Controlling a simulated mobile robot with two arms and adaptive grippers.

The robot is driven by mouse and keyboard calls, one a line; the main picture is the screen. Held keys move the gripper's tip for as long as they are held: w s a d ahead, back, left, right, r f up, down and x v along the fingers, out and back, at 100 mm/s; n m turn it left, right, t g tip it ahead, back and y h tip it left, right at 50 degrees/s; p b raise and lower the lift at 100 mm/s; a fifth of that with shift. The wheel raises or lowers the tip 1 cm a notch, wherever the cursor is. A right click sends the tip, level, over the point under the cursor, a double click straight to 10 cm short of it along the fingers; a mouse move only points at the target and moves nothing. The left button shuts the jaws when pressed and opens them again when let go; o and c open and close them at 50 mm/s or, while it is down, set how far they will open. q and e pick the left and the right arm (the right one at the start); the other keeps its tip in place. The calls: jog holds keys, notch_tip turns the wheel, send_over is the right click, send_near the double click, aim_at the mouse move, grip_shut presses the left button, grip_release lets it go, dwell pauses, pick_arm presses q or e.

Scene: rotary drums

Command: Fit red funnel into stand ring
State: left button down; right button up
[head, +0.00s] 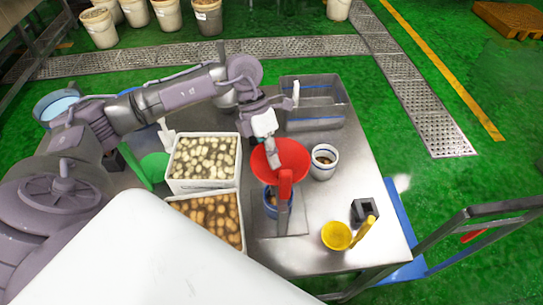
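The red funnel (280,159) is over the middle of the metal table, bowl up, with its red handle toward me. A grey stand post (282,216) rises below the handle from a flat base. The stand ring is hidden, so I cannot tell whether the funnel is seated in it. A blue-rimmed container (269,203) stands below the funnel, partly behind the post. My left gripper (282,122) is at the funnel's far side. My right gripper is not in view.
Two white bins (238,160) of pale and brown pieces are left of the stand. A green funnel (156,166) lies at the left.

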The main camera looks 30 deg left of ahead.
pick_arm(q)
jog(key=shift+f+b, duration=0.35)
jog(key=shift+f, duration=0.1)
jog(key=c, duration=1.2)
grip_release()
jog(key=shift+c, duration=0.2)
jog(key=v, duration=1.2)
